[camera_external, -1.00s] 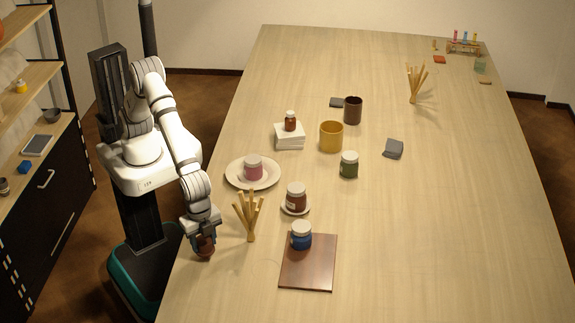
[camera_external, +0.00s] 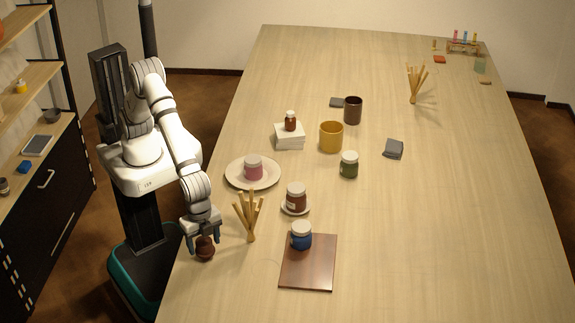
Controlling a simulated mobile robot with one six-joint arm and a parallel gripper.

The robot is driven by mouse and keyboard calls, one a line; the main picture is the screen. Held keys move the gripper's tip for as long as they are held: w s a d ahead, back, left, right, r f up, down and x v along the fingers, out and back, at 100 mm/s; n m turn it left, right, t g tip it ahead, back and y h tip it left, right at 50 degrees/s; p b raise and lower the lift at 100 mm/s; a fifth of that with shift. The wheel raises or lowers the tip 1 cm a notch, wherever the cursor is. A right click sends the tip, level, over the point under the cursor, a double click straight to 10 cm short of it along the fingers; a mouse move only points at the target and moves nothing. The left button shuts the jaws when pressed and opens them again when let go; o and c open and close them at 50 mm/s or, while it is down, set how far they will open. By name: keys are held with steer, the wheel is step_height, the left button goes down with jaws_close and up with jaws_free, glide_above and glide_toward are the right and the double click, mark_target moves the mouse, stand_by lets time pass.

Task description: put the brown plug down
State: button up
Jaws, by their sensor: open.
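The brown plug (camera_external: 205,250) is a small, dark reddish-brown rounded piece near the left edge of the table (camera_external: 400,240). It appears to stand on the tabletop. My gripper (camera_external: 204,241) is open, with its two blue-grey fingers apart on either side of the plug's upper part. The gripper is directly above and around the plug. I cannot tell whether a finger still touches it.
A bundle of wooden sticks (camera_external: 249,217) stands just right of my gripper. A brown board (camera_external: 307,272) with a blue jar (camera_external: 301,236), a brown jar (camera_external: 296,198) and a plate (camera_external: 234,173) with a pink jar (camera_external: 253,168) are nearby. The front left tabletop is clear.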

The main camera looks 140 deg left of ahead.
mark_target(203, 242)
step_height(203, 242, up, 7)
steer(key=shift+w+d+r+b, duration=0.1)
steer(key=shift+w+d+b, duration=0.05)
steer(key=shift+b, duration=0.55)
steer(key=s+a+r+t, duration=0.1)
steer(key=s+a+r, duration=0.25)
steer(key=s, duration=0.45)
steer(key=s+a+r+t, duration=0.1)
steer(key=s+a+r, duration=0.1)
steer(key=s+r, duration=0.5)
steer(key=s+a+f, duration=0.1)
steer(key=s+f, duration=0.2)
steer(key=s, duration=0.7)
steer(key=s+a+f+t, duration=0.1)
steer(key=s+f, duration=0.2)
steer(key=s, duration=0.7)
steer(key=shift+a+n, duration=0.35)
steer(key=shift+n, duration=0.05)
steer(key=shift+o, duration=0.5)
